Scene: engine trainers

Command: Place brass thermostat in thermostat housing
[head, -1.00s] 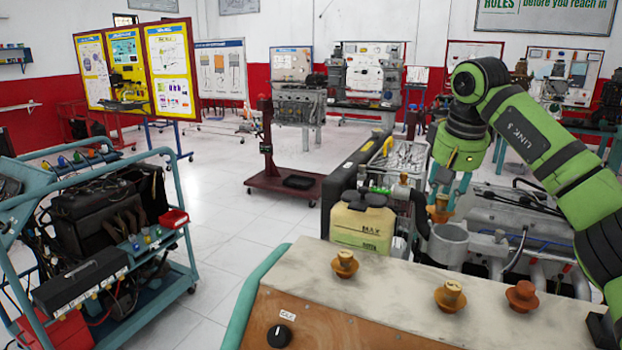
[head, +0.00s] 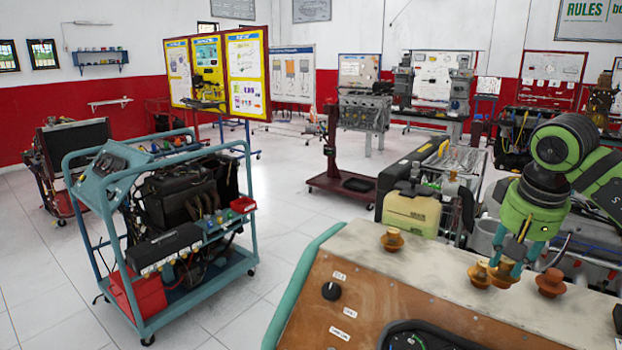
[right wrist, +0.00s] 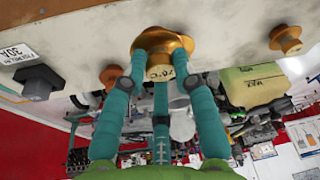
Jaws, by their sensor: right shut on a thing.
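My right gripper (head: 512,266) is low at the right end of the trainer's top. In the right wrist view its teal fingers (right wrist: 160,90) close around a gold-brown brass thermostat (right wrist: 165,42) with a "70°C" mark. In the head view this thermostat (head: 503,275) shows partly behind the fingers. A similar brass piece (head: 479,274) stands right beside it; I cannot tell whether they touch. The thermostat housing, a grey open cylinder (head: 483,240), stands behind the top's far edge, partly hidden by the top and gripper. My left gripper is not in view.
On the pale trainer top (head: 440,262) stand another brass piece (head: 393,239) to the left and a copper-coloured piece (head: 550,284) to the right. A yellow tank (head: 411,212) stands behind the edge. A teal cart (head: 250,235) is at left, with clear floor between.

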